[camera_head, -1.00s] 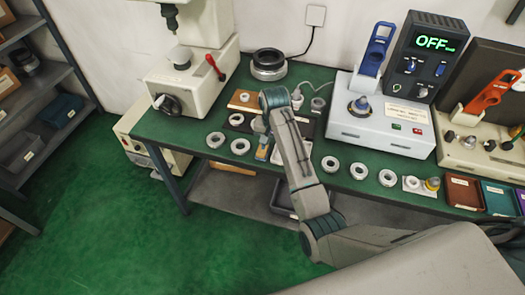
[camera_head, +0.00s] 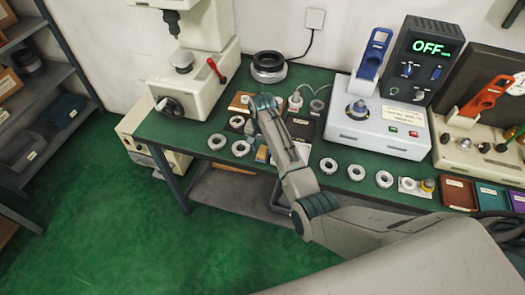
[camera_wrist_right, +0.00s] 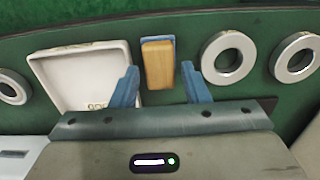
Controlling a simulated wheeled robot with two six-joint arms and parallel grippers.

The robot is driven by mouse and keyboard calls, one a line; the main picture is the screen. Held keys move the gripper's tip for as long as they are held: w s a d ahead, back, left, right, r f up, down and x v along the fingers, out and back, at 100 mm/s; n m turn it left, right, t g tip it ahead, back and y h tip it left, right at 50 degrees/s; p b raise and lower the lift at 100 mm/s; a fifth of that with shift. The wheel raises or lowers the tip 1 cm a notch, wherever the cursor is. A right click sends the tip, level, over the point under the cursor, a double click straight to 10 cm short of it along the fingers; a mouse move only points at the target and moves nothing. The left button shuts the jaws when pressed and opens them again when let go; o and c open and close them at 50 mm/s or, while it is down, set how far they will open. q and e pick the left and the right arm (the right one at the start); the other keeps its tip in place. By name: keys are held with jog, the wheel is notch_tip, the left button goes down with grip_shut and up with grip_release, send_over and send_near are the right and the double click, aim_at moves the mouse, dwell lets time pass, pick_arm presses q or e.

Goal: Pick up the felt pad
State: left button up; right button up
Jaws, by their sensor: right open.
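The felt pad (camera_wrist_right: 158,66) looks like a small block with a tan wooden face and a blue layer along its far edge. It lies on the green bench, and a bit of it shows beside my arm in the head view (camera_head: 261,154). My right gripper (camera_wrist_right: 161,88) is open, with its two blue fingers on either side of the pad's near end. Gaps show between the fingers and the pad. I cannot tell the height of the fingertips above the bench. In the head view my right arm hides most of this gripper. My left gripper is not in view.
A white tray (camera_wrist_right: 62,80) lies close beside the pad, by one finger. Metal rings (camera_wrist_right: 229,57) lie on the pad's other side. In the head view, a press (camera_head: 195,80) stands at the left and a white device (camera_head: 376,128) with an "OFF" display at the right.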

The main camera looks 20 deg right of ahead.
jog(key=shift+f, duration=0.95)
jog(key=shift+c, duration=0.2)
jog(key=c, duration=0.6)
jog(key=shift+r, duration=0.2)
